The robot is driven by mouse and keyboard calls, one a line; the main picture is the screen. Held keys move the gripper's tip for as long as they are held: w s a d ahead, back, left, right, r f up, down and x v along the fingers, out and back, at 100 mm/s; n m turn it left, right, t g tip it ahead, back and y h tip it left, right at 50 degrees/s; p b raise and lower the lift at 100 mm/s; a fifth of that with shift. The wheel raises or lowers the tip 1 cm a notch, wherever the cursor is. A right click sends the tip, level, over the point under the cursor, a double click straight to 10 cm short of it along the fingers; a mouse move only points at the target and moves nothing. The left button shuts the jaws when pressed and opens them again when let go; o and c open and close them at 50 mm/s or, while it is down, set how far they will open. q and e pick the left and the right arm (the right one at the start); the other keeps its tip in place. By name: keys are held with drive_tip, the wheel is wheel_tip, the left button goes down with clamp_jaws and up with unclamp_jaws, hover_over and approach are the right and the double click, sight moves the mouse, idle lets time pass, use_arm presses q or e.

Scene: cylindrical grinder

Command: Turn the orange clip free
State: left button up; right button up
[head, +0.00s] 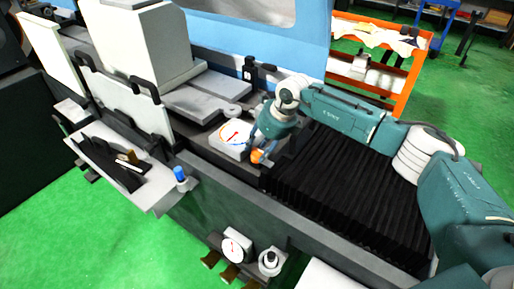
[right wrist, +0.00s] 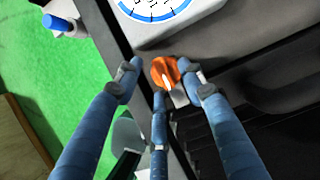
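The orange clip (head: 257,156) sits at the edge of the grinder bed, beside the white dial gauge block (head: 231,138). In the right wrist view the clip (right wrist: 164,71) is a small orange knob with a pale mark, near the middle. My right gripper (head: 260,143) is at the clip. In the wrist view its blue fingers (right wrist: 160,82) are spread around the clip. The left finger is clearly apart from it; the right finger is close, and I cannot tell whether it touches. My left gripper is not in view.
A black bellows cover (head: 335,185) lies right of the clip. A blue-capped knob (head: 180,174) stands by the side tray (head: 150,190). A second dial (head: 237,246) is on the machine's front. An orange cart (head: 402,82) stands behind. Green floor is free at front left.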

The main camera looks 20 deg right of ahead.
drive_tip(key=shift+x, duration=1.1)
drive_tip(key=shift+a, duration=0.1)
clamp_jaws()
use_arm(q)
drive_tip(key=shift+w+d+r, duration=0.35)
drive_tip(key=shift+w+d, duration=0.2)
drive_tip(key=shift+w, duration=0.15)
